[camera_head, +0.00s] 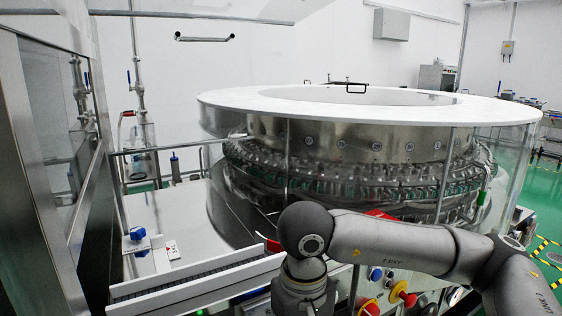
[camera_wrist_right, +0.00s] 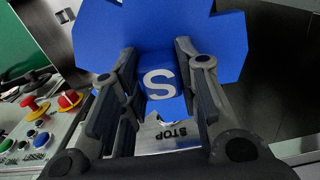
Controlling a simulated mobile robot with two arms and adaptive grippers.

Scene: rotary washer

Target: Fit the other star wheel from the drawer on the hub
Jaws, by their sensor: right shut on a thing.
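In the right wrist view my right gripper (camera_wrist_right: 158,82) is shut on a blue star wheel (camera_wrist_right: 150,32). The fingers lie on both sides of a narrower blue part with a white letter S. The wheel's wide, notched body spreads beyond the fingertips, and its top edge is cut off by the frame. In the head view my right arm reaches in from the right, and its gripper and the wheel are out of sight at the bottom. I cannot make out the hub or the drawer in either view. My left gripper is not in view.
The rotary washer (camera_head: 330,170) with its white ring top fills the head view's middle. A conveyor rail (camera_head: 200,283) lies in front, with a blue knob (camera_head: 138,233) behind it. A control panel with an emergency button (camera_wrist_right: 70,99) is left in the wrist view.

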